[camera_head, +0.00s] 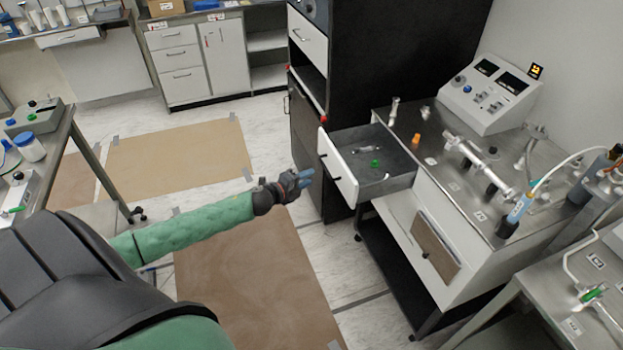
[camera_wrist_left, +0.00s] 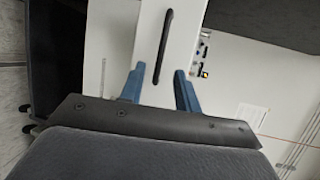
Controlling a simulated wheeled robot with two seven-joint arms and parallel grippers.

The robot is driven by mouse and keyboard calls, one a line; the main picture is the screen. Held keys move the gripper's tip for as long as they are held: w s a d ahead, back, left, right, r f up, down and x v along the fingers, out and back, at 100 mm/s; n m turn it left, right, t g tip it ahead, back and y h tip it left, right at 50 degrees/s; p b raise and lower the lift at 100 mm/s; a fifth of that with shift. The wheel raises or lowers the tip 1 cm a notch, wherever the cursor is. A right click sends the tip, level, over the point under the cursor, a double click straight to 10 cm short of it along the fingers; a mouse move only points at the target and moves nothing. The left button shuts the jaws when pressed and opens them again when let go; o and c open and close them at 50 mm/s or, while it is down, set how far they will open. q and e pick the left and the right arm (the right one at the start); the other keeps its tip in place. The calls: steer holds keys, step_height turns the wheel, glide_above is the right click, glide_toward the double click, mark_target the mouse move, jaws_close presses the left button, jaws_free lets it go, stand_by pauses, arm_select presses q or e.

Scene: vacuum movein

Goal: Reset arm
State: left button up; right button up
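My left arm comes in from the left in the head view, in a green sleeve, stretched out over the floor. Its left gripper (camera_head: 303,180) is in front of the pulled-out drawer (camera_head: 341,168), a little left of the white drawer front. In the left wrist view the two blue fingers of the left gripper (camera_wrist_left: 159,72) are apart with nothing between them. A white front with a long dark handle (camera_wrist_left: 163,47) shows beyond the fingers. I cannot tell whether the gripper touches it. My right gripper is in neither view.
The drawer holds a small green item (camera_head: 375,163) and a metallic piece. A steel bench (camera_head: 455,180) with a control box (camera_head: 490,93) and pipe fittings stands at right. A tall black cabinet (camera_head: 385,60) is behind. Brown mats (camera_head: 180,160) cover open floor at left.

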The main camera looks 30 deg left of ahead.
arm_select(q)
steer(key=shift+s+a+r, duration=0.1)
steer(key=shift+s, duration=0.2)
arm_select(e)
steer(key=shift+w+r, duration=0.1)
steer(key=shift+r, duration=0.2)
